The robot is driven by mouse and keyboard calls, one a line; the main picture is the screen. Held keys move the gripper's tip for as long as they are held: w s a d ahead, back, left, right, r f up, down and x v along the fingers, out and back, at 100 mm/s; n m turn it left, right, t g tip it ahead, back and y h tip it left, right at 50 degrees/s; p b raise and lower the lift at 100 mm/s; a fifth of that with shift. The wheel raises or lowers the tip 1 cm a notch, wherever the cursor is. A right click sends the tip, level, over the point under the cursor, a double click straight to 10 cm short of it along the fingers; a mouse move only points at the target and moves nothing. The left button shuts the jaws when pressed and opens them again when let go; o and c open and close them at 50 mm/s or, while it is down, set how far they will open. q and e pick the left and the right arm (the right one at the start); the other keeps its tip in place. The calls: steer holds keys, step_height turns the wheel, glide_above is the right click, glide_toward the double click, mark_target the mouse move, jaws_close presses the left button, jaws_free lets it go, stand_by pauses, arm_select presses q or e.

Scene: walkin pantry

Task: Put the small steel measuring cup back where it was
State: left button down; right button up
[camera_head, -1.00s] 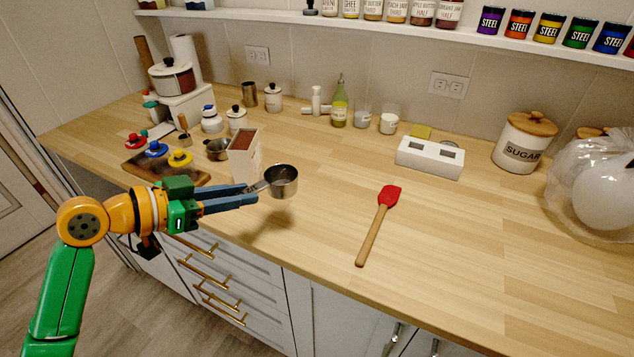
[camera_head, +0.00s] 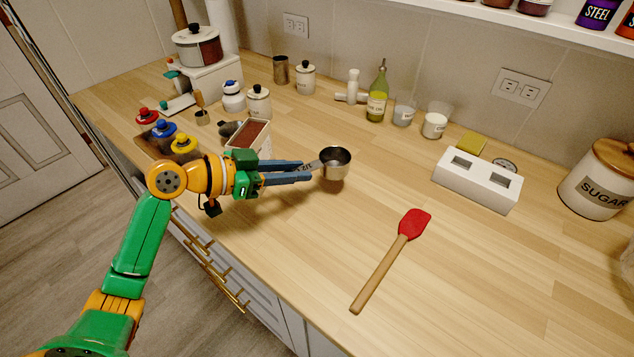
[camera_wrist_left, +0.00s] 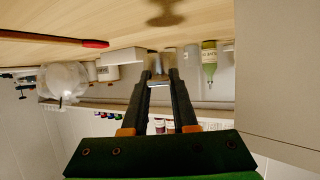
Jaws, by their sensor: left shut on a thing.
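The small steel measuring cup (camera_head: 335,165) is held upright by its flat handle above the wooden counter. My left gripper (camera_head: 309,171) is shut on that handle, with the bowl beyond the fingertips. In the left wrist view, the picture is upside down; the cup (camera_wrist_left: 157,66) sits between the ends of the left gripper's fingers (camera_wrist_left: 158,84), and its shadow falls on the counter apart from it. Another dark metal cup (camera_head: 228,129) is partly hidden behind an open box with brown contents (camera_head: 250,134). My right gripper is not in view.
A red spatula (camera_head: 384,269) lies on the counter to the right of the cup. A white block with two square openings (camera_head: 475,185) stands farther right. Bottles and jars, including a green bottle (camera_head: 377,97), line the back. The counter around the spatula is clear.

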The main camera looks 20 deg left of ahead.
arm_select(q)
steer(key=f, duration=0.2)
steer(key=s+f, duration=0.1)
steer(key=f, duration=0.1)
steer(key=shift+a+f, duration=0.2)
steer(key=shift+f, duration=0.1)
steer(key=shift+w+d+f, duration=0.1)
steer(key=shift+w+f, duration=0.15)
steer(key=shift+f, duration=0.1)
steer(key=shift+s+f, duration=0.1)
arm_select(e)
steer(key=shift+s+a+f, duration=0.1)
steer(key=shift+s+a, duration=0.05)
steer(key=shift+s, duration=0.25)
arm_select(q)
steer(key=c, duration=0.7)
jaws_free()
steer(key=shift+r, duration=0.25)
steer(key=b+v, duration=0.2)
steer(key=v, duration=0.9)
steer(key=shift+s+a+b, duration=0.15)
steer(key=shift+a+b, duration=0.1)
steer(key=shift+b, duration=0.1)
steer(key=shift+s+a+r, duration=0.1)
steer(key=shift+s+r, duration=0.05)
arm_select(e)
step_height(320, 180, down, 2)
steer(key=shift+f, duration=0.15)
arm_select(q)
steer(key=shift+a, duration=0.1)
